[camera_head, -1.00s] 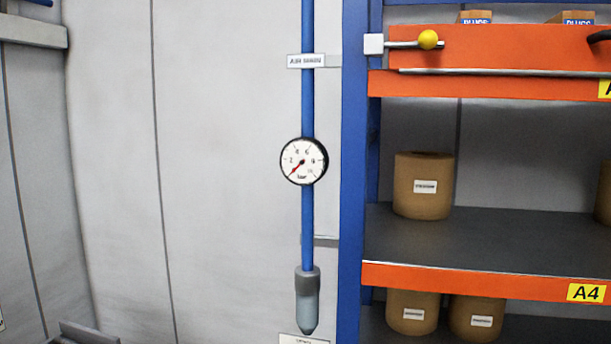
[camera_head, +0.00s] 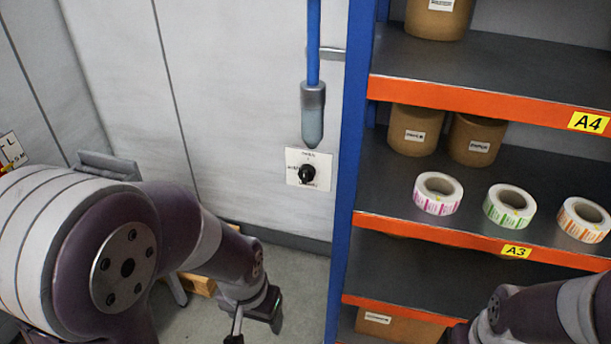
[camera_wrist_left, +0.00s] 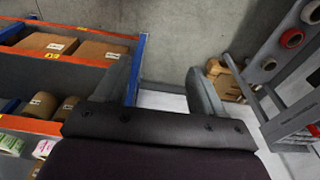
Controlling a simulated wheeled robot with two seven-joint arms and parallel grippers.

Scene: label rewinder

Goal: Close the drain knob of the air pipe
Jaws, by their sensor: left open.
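The drain knob (camera_head: 307,173) is a small black knob on a white plate (camera_head: 293,180) on the wall. It sits just below the grey bowl (camera_head: 313,115) at the lower end of the blue air pipe (camera_head: 313,45). The plate's lettering is too small to read. My left gripper (camera_head: 255,325) is low in the head view, below and left of the knob and well apart from it. Its two fingers stand apart with nothing between them in the left wrist view (camera_wrist_left: 165,92). The knob does not show there. My right arm enters at the lower right; its fingers are out of sight.
A shelf rack with a blue post (camera_head: 350,150) stands just right of the knob. It holds brown rolls (camera_head: 415,130) and label rolls (camera_head: 438,194). Bare wall (camera_head: 240,120) lies left of the knob. The left wrist view shows a grey frame with rolls (camera_wrist_left: 290,40).

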